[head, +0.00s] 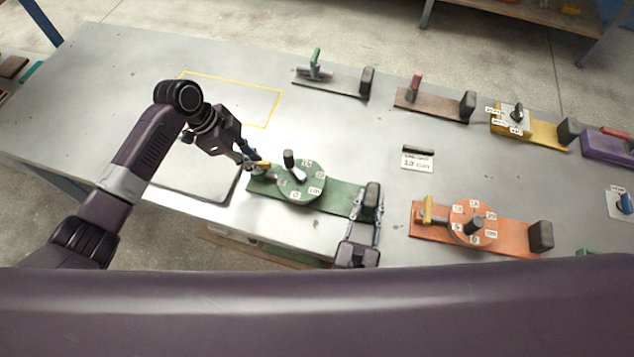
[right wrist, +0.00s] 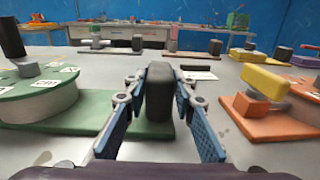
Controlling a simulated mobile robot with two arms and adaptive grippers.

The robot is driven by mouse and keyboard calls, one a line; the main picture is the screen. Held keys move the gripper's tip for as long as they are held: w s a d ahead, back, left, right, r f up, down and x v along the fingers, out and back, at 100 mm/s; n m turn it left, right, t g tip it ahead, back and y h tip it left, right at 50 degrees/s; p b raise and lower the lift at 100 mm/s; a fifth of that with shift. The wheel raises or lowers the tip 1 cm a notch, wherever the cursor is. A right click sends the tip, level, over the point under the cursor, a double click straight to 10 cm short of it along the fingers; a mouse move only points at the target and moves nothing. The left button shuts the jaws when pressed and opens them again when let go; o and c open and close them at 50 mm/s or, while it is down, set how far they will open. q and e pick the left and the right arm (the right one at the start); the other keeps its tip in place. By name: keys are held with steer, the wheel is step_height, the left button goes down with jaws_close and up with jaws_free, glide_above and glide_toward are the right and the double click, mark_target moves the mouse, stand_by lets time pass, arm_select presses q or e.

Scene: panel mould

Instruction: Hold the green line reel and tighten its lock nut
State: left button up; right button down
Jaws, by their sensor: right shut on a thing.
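The green line reel (head: 322,180) is a round dial with white labels and a dark crank knob, on a green base board (head: 335,200). My right gripper (head: 370,208) is shut on the dark grey block (head: 372,190) at the board's right end. In the right wrist view the block (right wrist: 160,92) stands upright between the blue-padded fingers, with the reel (right wrist: 40,100) to the left.
An orange reel board (head: 505,238) with a yellow lever lies to the right. A "10 cm" card (head: 417,161) stands behind. More boards with green, red and yellow fittings line the back. A yellow outlined area (head: 265,126) at the back left is empty.

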arm_select(q)
jaws_close()
steer(key=shift+m, duration=0.3)
steer(key=m+g, duration=0.2)
steer(key=m, duration=0.2)
steer(key=shift+w, duration=0.2)
steer(key=m+g+y, duration=0.1)
steer(key=m, duration=0.4)
steer(key=shift+w+d, duration=0.1)
steer(key=shift+d, duration=0.05)
steer(key=m+g+y, duration=0.1)
steer(key=m+y, duration=0.1)
steer(key=m, duration=0.3)
steer(key=shift+d, duration=0.1)
steer(key=m+y, duration=0.1)
steer(key=m, duration=0.1)
steer(key=m+y, duration=0.1)
steer(key=m, duration=0.2)
steer(key=shift+d+g, duration=0.1)
steer(key=shift+g, duration=0.2)
steer(key=shift+m, duration=0.4)
steer(key=shift+o, duration=2.2)
jaws_free()
